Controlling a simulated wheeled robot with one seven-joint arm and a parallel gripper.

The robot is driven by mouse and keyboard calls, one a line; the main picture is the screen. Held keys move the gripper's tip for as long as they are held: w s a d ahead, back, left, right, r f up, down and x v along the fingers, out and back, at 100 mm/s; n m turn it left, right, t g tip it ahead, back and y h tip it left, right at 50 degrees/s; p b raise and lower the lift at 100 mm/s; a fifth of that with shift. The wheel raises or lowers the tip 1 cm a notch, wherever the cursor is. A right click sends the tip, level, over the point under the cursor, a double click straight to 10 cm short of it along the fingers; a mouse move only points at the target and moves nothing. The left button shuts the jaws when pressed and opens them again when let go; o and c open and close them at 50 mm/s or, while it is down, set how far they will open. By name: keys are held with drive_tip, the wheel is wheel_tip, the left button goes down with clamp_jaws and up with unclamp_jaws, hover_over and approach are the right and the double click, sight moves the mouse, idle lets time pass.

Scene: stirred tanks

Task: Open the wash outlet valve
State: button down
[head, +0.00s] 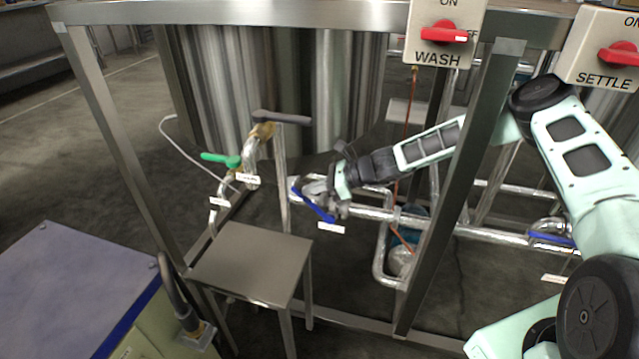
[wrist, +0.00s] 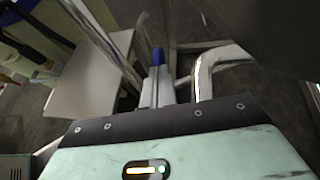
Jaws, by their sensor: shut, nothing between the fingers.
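A valve with a long blue lever (head: 313,203) sits on the steel pipe below the tank in the head view. The lever slants across the pipe, down to the right. A white label (head: 331,229) hangs by it, too small to read. My gripper (head: 312,187) is at this valve, close to the lever's upper part; contact cannot be told. It is shut with nothing held. The wrist view shows a blue lever end (wrist: 158,56) just beyond the fingers (wrist: 157,84). My gripper hides part of the valve body.
A green-handled valve (head: 222,160) and a dark-handled valve (head: 282,117) stand to the left. Another blue-handled valve (head: 552,239) is at the right. A steel stool (head: 250,262), frame posts and the WASH switch box (head: 445,35) surround the pipes.

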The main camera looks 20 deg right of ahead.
drive_tip(key=shift+w+a+f, duration=0.2)
drive_tip(key=shift+a, duration=0.1)
idle(0.5)
